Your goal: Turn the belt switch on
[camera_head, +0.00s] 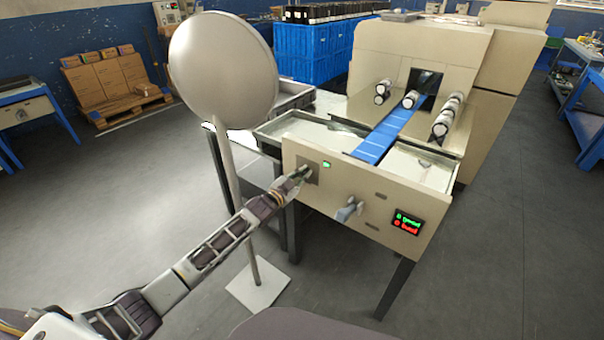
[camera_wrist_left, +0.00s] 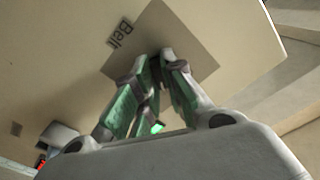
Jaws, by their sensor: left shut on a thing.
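The front panel of the wrapping machine (camera_head: 345,205) is beige. In the left wrist view a label reading "Belt" (camera_wrist_left: 119,34) stands beside a darker square plate (camera_wrist_left: 196,55), which also shows in the head view (camera_head: 312,166). My left gripper (camera_head: 301,176) reaches this plate from the left. In the wrist view the gripper's green-padded fingers (camera_wrist_left: 155,62) close together at the plate, shut on the belt switch. The switch itself is mostly hidden by the fingers, so its angle cannot be told. My right gripper is not in view.
A blue belt (camera_head: 385,137) runs into the machine. A round disc on a pole (camera_head: 222,70) stands left.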

